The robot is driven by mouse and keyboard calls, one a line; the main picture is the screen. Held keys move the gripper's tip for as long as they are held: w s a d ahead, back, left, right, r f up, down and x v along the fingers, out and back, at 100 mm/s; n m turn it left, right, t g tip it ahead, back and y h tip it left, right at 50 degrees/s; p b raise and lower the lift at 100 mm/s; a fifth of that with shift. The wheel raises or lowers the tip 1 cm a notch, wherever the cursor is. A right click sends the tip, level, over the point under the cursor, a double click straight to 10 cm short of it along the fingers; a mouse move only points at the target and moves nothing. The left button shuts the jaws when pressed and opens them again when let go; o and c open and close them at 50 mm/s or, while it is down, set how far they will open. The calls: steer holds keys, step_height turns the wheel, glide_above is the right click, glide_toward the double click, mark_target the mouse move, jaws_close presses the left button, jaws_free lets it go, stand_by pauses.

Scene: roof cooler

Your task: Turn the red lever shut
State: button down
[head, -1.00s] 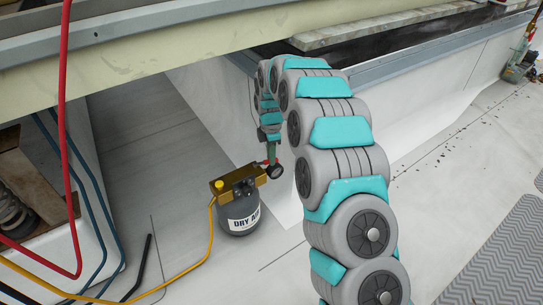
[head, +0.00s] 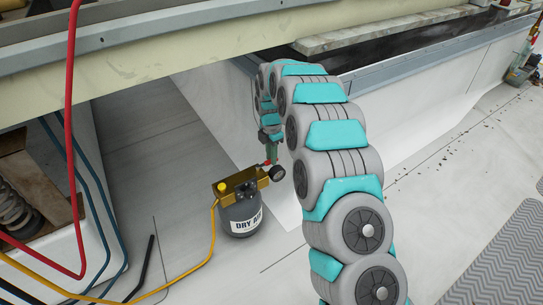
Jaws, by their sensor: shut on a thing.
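The dry-air bottle (head: 240,217) is a grey cylinder with a white "DRY AIR" label, standing upright on the pale floor. A brass block (head: 238,184) with a yellow knob sits on its top. The red lever (head: 267,164) shows as a small red patch at the block's right end, by a dark round gauge (head: 277,173). My gripper (head: 271,157) comes down from above onto the lever and is shut on it. The fingers are small and partly hidden, so the lever's exact angle cannot be told.
A yellow hose (head: 211,235) runs from the brass block to the lower left. A beige beam (head: 190,62) crosses above. Red and blue hoses hang at the left beside an open white housing (head: 60,245).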

steer(key=c, duration=0.8)
jaws_free()
steer(key=shift+o, duration=0.2)
steer(key=shift+r, duration=0.1)
step_height(320, 180, up, 7)
steer(key=shift+f, duration=0.1)
steer(key=shift+r, duration=0.4)
